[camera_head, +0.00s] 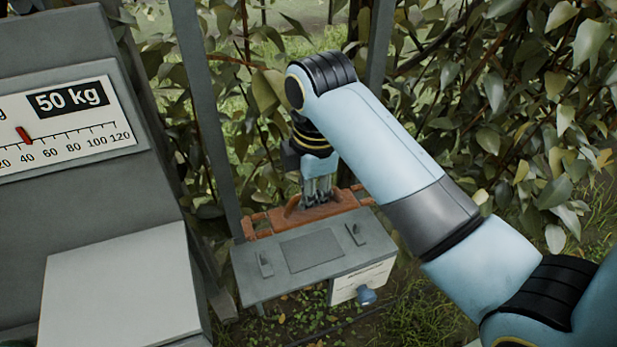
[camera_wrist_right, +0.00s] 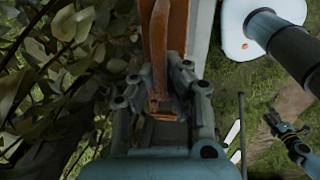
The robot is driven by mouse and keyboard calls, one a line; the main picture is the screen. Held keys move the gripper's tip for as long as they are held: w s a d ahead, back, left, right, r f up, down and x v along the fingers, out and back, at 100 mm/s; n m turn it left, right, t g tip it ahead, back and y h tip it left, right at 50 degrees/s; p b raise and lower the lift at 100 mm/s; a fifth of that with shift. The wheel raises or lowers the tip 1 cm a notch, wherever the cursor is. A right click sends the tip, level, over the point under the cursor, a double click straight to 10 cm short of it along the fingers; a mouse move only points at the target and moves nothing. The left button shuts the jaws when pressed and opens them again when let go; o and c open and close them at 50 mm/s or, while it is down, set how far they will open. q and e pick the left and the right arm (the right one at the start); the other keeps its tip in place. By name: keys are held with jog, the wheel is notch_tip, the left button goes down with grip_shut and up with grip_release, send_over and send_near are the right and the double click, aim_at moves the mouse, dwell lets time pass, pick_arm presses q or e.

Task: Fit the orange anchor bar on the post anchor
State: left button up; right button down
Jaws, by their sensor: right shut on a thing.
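The orange anchor bar (camera_head: 322,211) lies along the back edge of a grey shelf, between two grey posts, in the head view. My right gripper (camera_head: 317,197) points down and is shut on the raised middle part of the bar. In the right wrist view the bar (camera_wrist_right: 158,45) runs up from between the fingers of this gripper (camera_wrist_right: 163,95). The gripper hides part of the bar, and I cannot make out the post anchor or whether the bar touches it. What looks like my left gripper (camera_wrist_right: 283,126) shows small at the right of the wrist view; its opening is unclear.
The grey shelf (camera_head: 283,284) has a dark square and two small upright tabs on top. Grey posts (camera_head: 207,125) rise at its back. A scale (camera_head: 60,205) marked 50 kg stands at the left. Leafy branches (camera_head: 490,110) crowd the back and right.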

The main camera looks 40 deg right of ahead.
aim_at(310, 212)
jog(key=shift+s+a+f, duration=0.15)
jog(key=shift+s+f, duration=0.25)
jog(key=shift+f, duration=0.3)
jog(key=shift+w+f, duration=0.1)
jog(key=shift+f, duration=0.6)
jog(key=shift+w+f, duration=0.1)
jog(key=shift+f, duration=1.4)
pick_arm(q)
jog(key=shift+s+a, duration=0.2)
jog(key=shift+s, duration=0.95)
pick_arm(e)
jog(key=shift+f, duration=0.1)
pick_arm(q)
jog(key=shift+w+a, duration=0.1)
jog(key=shift+w, duration=0.05)
